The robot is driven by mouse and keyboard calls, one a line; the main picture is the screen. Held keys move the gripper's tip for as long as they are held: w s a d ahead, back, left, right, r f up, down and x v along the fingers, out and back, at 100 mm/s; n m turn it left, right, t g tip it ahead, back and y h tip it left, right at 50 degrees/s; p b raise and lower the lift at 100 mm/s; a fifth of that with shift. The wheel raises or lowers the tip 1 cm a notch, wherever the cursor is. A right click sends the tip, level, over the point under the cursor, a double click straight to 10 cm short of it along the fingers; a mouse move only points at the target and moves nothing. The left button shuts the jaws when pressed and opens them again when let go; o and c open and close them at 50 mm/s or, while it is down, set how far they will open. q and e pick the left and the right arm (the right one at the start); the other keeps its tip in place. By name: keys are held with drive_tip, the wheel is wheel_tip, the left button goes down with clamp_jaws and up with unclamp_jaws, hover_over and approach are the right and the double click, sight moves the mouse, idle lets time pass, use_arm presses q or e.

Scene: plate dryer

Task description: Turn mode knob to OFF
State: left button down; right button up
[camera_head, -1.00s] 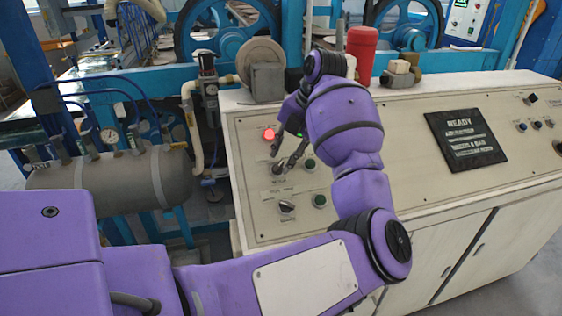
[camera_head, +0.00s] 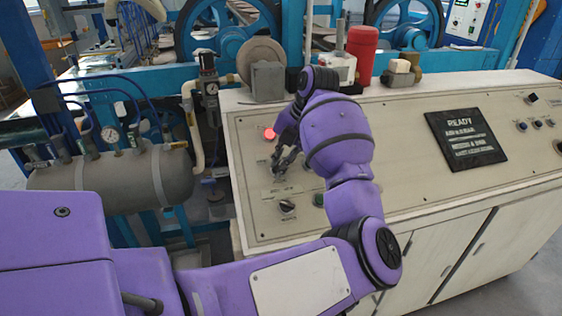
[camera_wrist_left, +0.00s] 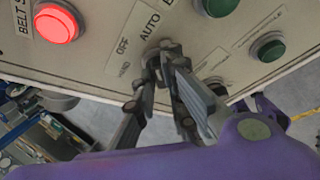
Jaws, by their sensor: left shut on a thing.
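The mode knob (camera_wrist_left: 152,58) is a small dark selector on the pale panel, with the labels HAND, OFF and AUTO around it in the left wrist view. My left gripper (camera_wrist_left: 163,72) is shut on it, its dark fingers covering most of the knob. In the head view my left gripper (camera_head: 282,167) reaches down to the panel's left part, below the red lamp, and hides the knob. Which label the knob points at cannot be told. My right gripper is in neither view.
A lit red button (camera_wrist_left: 57,23) and green buttons (camera_wrist_left: 268,47) are close to the knob. A second dark selector (camera_head: 287,206) is lower on the control panel (camera_head: 420,190). A grey tank (camera_head: 110,180) stands left of the cabinet.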

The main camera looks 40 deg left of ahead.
use_arm(q)
drive_tip(key=shift+n, duration=0.3)
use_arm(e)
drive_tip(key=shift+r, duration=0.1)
use_arm(q)
drive_tip(key=shift+r+n+h, duration=0.15)
drive_tip(key=shift+n+h, duration=0.35)
drive_tip(key=shift+n, duration=0.3)
drive_tip(key=shift+a+n+h, duration=0.15)
drive_tip(key=shift+n+h, duration=0.15)
drive_tip(key=shift+n, duration=0.4)
drive_tip(key=shift+n+t+p, duration=0.3)
drive_tip(key=shift+n+t, duration=0.1)
drive_tip(key=shift+n, duration=0.4)
drive_tip(key=shift+s+a+n+t+h, duration=0.1)
drive_tip(key=shift+n+t+h, duration=0.45)
drive_tip(key=shift+n, duration=0.75)
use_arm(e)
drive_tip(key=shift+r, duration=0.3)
use_arm(q)
drive_tip(key=c, duration=1.9)
unclamp_jaws()
drive_tip(key=shift+o, duration=0.5)
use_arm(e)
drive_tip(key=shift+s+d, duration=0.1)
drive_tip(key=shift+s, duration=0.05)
